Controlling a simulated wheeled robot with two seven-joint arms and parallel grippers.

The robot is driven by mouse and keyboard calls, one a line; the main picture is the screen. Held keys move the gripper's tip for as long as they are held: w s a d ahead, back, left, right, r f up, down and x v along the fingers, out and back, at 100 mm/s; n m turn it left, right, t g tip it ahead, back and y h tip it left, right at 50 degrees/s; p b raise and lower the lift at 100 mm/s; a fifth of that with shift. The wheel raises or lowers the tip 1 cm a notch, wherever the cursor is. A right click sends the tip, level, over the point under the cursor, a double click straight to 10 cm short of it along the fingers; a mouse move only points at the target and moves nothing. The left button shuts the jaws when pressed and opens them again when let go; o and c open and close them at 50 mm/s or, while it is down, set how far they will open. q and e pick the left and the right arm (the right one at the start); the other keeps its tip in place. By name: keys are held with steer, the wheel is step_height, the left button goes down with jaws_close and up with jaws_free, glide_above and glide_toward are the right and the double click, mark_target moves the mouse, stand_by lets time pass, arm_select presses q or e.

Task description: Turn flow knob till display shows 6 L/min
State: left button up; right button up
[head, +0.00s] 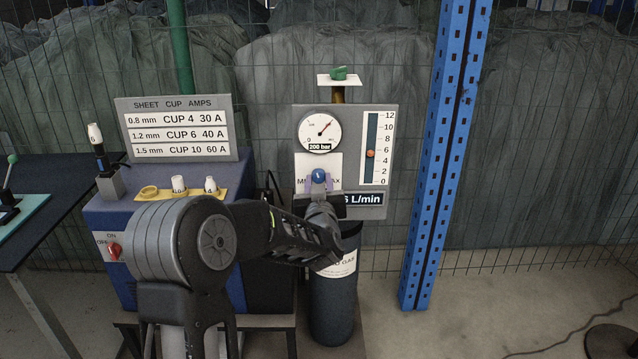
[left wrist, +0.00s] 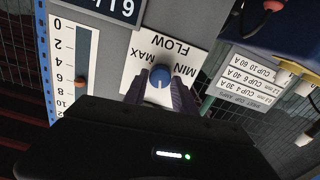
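The blue flow knob (head: 319,176) sits on a white MIN–MAX plate on the grey gas panel (head: 348,112); it also shows in the left wrist view (left wrist: 160,77). The purple fingers of my left gripper (head: 320,184) stand on both sides of the knob, close against it, and look shut on it. The display (head: 369,199) reads "6 L/min", its left edge partly hidden by my gripper. The orange ball (head: 370,154) in the flow tube is near the 6 mark. My right gripper is not in view.
A round gauge (head: 320,132) reads 200 bar above the knob. A dark gas cylinder (head: 333,305) stands below the panel. A blue machine with a cup-amps sign (head: 176,129) is left, and a blue post (head: 440,150) right. A wire fence is behind.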

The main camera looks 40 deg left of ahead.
arm_select(q)
steer(key=o, duration=0.4)
steer(key=shift+o, duration=0.2)
steer(key=shift+s+d, duration=0.1)
steer(key=b+v, duration=0.1)
steer(key=v, duration=0.6)
steer(key=shift+s+d, duration=0.15)
steer(key=shift+s, duration=0.05)
